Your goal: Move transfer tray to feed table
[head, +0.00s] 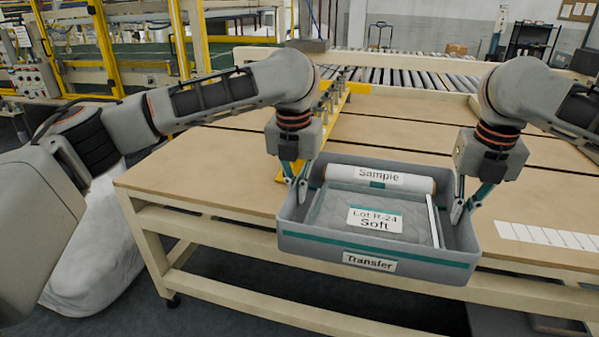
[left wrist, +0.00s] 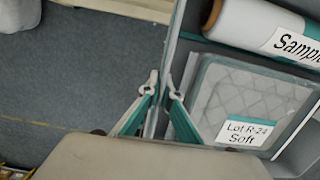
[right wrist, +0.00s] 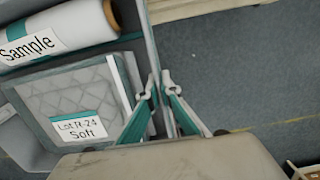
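The grey transfer tray (head: 300,240), with a teal stripe and a "Transfer" label, is in front of the near edge of the wooden table (head: 400,130). It holds a white "Sample" roll (head: 340,173) at the back and a grey quilted pack (head: 335,212) labelled "Lot R-24 Soft". My left gripper (head: 299,190) is shut on the tray's left wall; the left wrist view shows its fingertips (left wrist: 161,88) on either side of the wall. My right gripper (head: 461,210) is shut on the right wall, as the right wrist view also shows (right wrist: 160,88). The tray's underside is hidden.
A yellow rail with pegs (head: 335,100) runs across the table. A strip of white cards (head: 550,236) lies at the right. A roller conveyor (head: 400,73) is behind. A white wrapped bundle (head: 95,260) stands on the floor at the left. Bare tabletop shows left of the tray.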

